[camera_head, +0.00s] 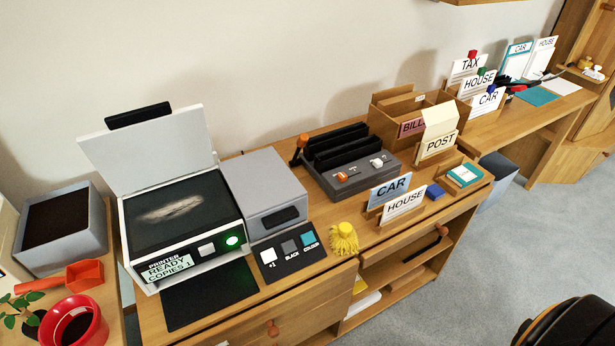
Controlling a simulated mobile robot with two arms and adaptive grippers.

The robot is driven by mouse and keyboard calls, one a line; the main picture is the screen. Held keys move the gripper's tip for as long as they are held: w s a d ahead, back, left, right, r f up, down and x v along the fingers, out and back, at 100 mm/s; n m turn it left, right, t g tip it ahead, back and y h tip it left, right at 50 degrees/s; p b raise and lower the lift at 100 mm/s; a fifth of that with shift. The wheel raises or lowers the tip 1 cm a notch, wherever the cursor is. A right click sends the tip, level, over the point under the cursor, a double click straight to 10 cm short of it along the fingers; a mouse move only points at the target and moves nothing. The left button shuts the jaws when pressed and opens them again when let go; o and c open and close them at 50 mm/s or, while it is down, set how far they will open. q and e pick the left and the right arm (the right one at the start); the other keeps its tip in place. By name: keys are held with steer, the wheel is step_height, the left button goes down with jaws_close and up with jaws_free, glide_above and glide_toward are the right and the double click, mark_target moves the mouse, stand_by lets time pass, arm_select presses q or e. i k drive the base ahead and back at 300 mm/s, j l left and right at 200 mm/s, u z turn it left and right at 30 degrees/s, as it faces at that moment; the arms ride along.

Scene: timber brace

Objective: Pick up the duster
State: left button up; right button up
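The duster (343,239) is a yellow, fringed thing with a rounded knob on top. It stands on the front edge of the wooden cabinet top, right of the button pad and left of the CAR and HOUSE cards. Nothing touches it from above. Neither of my grippers shows in the head view.
A printer (180,220) with its lid raised stands to the left, with a button pad (289,250) beside it. A dark grey machine (345,160) is behind the duster. Letter cards (403,203) stand to its right. A black rounded object (570,322) is at lower right.

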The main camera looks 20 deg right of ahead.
mark_target(343, 237)
steer(key=l+z, duration=0.1)
steer(key=l, duration=0.35)
steer(key=i+l+z, duration=0.1)
steer(key=l, duration=0.35)
steer(key=i+l+z, duration=0.1)
steer(key=l, duration=0.3)
steer(key=i+l+z, duration=0.1)
steer(key=l, duration=0.35)
